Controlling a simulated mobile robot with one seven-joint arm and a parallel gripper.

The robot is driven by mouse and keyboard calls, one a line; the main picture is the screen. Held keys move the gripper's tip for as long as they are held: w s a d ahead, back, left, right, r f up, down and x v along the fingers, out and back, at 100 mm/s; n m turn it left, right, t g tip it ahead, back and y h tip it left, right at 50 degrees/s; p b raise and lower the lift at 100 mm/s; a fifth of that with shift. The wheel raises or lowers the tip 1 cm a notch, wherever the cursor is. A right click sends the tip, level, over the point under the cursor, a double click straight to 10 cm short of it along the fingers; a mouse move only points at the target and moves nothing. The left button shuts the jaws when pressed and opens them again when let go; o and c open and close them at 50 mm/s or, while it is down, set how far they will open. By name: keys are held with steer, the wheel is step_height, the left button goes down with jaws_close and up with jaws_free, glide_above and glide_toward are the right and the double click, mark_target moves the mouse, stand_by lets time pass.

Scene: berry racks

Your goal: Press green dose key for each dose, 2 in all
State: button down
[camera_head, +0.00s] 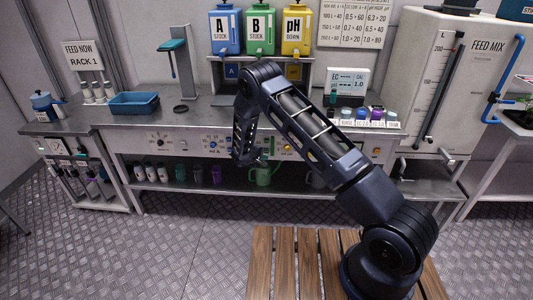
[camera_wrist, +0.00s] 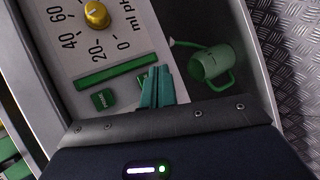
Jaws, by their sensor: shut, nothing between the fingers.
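The control panel (camera_wrist: 78,30) fills the upper left of the wrist view, with a long green bar (camera_wrist: 113,72) on it. A small green key (camera_wrist: 104,99) with lettering too small to read sits below the bar. Another green piece (camera_wrist: 142,78) shows just left of my fingers and is partly hidden by them. I cannot tell which is the dose key. My gripper (camera_wrist: 158,80) is shut and empty, its teal fingertips over the panel's lower edge, right of the lettered key. I cannot tell whether the tips touch the panel. In the head view my arm hides this part of the panel.
A yellow knob (camera_wrist: 96,14) with an ml scale stands above the bar. Blue, green and yellow tanks (camera_head: 260,30) stand above the bench. An EC/CAL meter (camera_head: 346,82) and several capped bottles (camera_head: 362,114) stand right.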

mark_target(265, 153)
steer(key=shift+w, duration=0.9)
steer(key=shift+w, duration=0.1)
stand_by(1.4)
steer(key=shift+w, duration=0.35)
steer(key=shift+w, duration=0.45)
stand_by(0.8)
steer(key=shift+s, duration=0.9)
steer(key=shift+s, duration=2.5)
